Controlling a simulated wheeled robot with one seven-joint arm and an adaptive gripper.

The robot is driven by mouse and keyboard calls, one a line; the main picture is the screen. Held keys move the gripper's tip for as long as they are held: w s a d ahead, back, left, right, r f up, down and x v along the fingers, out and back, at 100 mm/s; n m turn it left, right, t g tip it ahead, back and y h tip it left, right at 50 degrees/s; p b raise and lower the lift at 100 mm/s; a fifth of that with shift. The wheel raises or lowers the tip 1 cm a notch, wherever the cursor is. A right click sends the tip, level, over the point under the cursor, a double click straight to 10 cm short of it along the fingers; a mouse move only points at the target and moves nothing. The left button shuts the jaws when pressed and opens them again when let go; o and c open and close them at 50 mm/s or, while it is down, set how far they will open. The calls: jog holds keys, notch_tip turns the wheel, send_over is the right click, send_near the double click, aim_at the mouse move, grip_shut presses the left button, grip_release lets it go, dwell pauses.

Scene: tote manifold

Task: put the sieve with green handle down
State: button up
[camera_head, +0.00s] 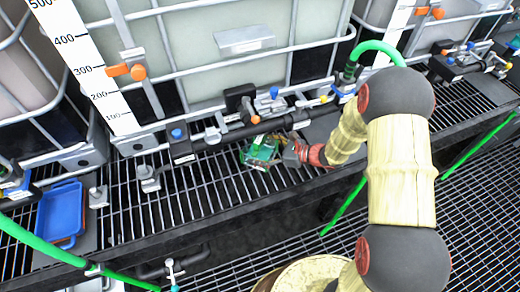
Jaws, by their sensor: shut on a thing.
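My gripper (284,154) is at the end of my tan and dark grey arm, low over the black grating shelf in front of the large tank. It is shut on the green item at its tip, which I take to be the sieve with green handle (260,149). Only a small green patch with some pale parts shows. Its mesh and full outline are too small to make out. I cannot tell whether it touches the grating.
A blue tray (62,213) lies at the left end of the grating shelf (215,186). Black pipework with valves (255,128) runs close behind my gripper. A green hose (375,46) loops behind my arm. The grating left of my gripper is mostly clear.

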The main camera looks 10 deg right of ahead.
jog(key=o, duration=1.3)
jog(key=shift+f, duration=0.1)
